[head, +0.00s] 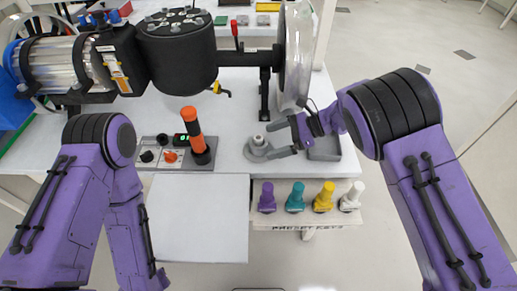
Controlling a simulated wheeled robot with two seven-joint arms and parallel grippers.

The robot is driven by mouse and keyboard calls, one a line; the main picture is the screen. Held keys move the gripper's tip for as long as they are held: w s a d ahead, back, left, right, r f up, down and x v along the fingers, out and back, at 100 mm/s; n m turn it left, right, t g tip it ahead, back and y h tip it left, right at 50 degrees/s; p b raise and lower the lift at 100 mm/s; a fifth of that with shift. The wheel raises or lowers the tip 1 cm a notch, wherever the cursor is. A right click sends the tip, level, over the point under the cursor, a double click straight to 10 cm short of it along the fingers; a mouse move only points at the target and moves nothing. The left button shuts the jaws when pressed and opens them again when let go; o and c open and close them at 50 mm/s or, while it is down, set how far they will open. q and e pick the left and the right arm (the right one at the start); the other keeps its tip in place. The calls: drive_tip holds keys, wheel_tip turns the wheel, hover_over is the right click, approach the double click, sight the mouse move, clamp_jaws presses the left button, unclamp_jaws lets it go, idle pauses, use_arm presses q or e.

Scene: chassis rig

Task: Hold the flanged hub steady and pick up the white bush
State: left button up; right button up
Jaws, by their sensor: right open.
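The flanged hub (257,150), a grey round flange with a raised centre, sits on the white bench near its front edge. My right gripper (272,140) reaches in from the right, open, with its fingertips at the right side of the hub. I cannot tell whether they touch it. The white bush (350,196) stands upright at the right end of a row on a small white ledge below the bench edge. No gripper is near it. My left arm hangs at the left, and its gripper is out of the picture.
Yellow (324,196), teal (295,197) and purple (267,197) bushes share the row. A grey tray (324,148) lies right of the hub. An orange and black post (194,134) and a control panel (160,155) stand left. A large black machine (177,50) fills the back left.

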sight(262, 144)
drive_tip(key=shift+b+x, duration=0.75)
drive_tip(key=shift+x, duration=1.6)
use_arm(q)
wheel_tip(262, 144, down, 2)
drive_tip(key=shift+w+f, duration=0.1)
use_arm(e)
drive_tip(key=shift+w, duration=0.1)
drive_tip(key=shift+c, duration=0.3)
drive_tip(key=c, duration=0.9)
use_arm(q)
drive_tip(key=shift+o, duration=0.3)
use_arm(e)
drive_tip(key=shift+c, duration=0.2)
